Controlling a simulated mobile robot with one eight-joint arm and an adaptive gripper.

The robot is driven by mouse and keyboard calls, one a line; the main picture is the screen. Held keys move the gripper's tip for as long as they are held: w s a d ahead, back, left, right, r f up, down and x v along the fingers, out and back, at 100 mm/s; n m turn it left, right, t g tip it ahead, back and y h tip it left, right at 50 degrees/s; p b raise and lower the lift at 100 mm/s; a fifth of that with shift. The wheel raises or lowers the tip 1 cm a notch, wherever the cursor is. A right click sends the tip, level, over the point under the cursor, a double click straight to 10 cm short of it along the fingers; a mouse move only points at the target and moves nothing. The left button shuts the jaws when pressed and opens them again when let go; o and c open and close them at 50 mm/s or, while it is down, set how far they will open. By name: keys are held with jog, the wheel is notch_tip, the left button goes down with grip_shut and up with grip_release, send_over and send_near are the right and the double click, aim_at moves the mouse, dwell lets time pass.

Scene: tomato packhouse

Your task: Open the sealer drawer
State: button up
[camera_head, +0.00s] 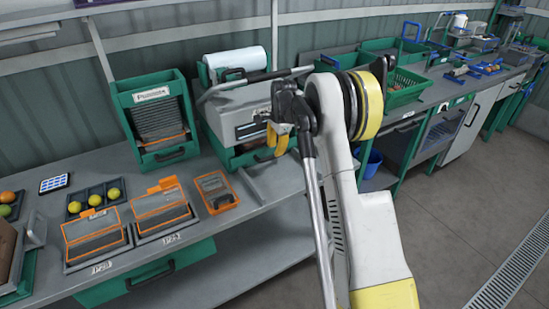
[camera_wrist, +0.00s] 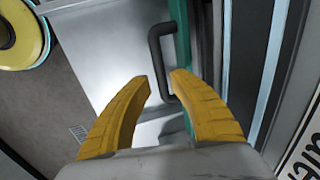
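The sealer (camera_head: 240,108) is the grey machine with a white film roll (camera_head: 236,61) on top, on the bench in the head view. Its low green front (camera_head: 240,161) is partly hidden by my arm. My gripper (camera_head: 279,139) is in front of the sealer's right side, its yellow fingers pointing down. In the wrist view my gripper (camera_wrist: 158,78) is open, its fingertips apart. A black bar handle (camera_wrist: 158,58) beside a green edge (camera_wrist: 182,40) is just beyond the tips, its lower end near the right fingertip. I cannot tell whether they touch.
On the bench left of the sealer are a green rack (camera_head: 158,112), an orange container (camera_head: 216,193) and orange-framed trays (camera_head: 161,207). A green drawer (camera_head: 155,278) is under the bench front. Green crates (camera_head: 404,91) stand to the right; the floor (camera_head: 445,215) is clear.

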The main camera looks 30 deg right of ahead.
jog(key=shift+w+f+b, duration=0.2)
jog(key=shift+f, duration=0.75)
jog(key=shift+w+f+b, duration=0.2)
jog(key=shift+f, duration=0.75)
grip_shut()
